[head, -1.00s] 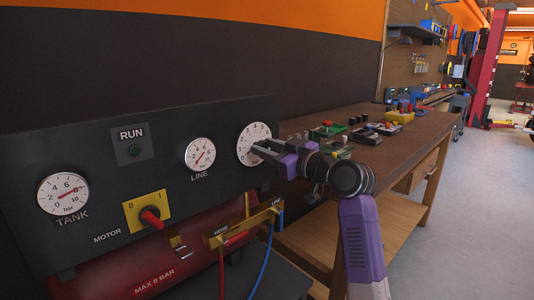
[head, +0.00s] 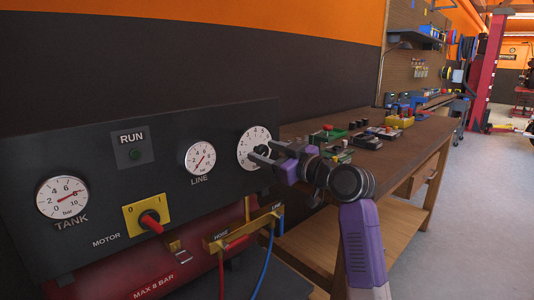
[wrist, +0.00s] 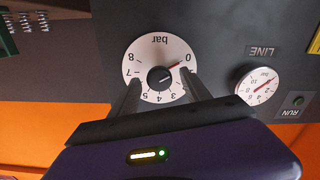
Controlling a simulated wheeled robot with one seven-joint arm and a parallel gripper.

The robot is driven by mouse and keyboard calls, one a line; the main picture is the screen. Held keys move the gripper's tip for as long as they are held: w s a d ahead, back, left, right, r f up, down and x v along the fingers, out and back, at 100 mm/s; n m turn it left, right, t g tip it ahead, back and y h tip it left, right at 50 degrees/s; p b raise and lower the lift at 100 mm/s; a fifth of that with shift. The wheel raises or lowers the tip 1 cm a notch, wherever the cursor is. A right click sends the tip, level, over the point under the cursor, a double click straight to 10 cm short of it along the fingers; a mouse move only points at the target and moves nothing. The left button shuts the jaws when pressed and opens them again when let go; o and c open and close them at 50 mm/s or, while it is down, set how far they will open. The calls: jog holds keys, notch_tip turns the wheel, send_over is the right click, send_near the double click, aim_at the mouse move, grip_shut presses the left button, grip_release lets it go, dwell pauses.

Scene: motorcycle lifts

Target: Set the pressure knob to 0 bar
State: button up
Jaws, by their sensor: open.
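The pressure knob (wrist: 160,78) is a small black knob at the centre of a round white dial (wrist: 152,50) marked in bar from 0 to 8. The dial shows upside down in the wrist view. A thin red line runs from the knob toward the 0 mark and ends close to it. In the head view the dial (head: 247,146) is at the panel's right end. My gripper (wrist: 160,76) is open, with one finger on each side of the knob in the wrist view. I see gaps between fingers and knob. The gripper (head: 262,152) also shows in the head view.
The dark panel (head: 100,190) also carries a LINE gauge (head: 200,157), a TANK gauge (head: 62,198), an unlit RUN lamp (head: 135,154) and a red motor switch (head: 150,220) on a yellow plate. A wooden bench (head: 425,135) with several tools stands to the right.

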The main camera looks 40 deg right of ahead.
jog(key=shift+s, duration=0.1)
jog(key=s, duration=0.7)
jog(key=shift+s, duration=0.3)
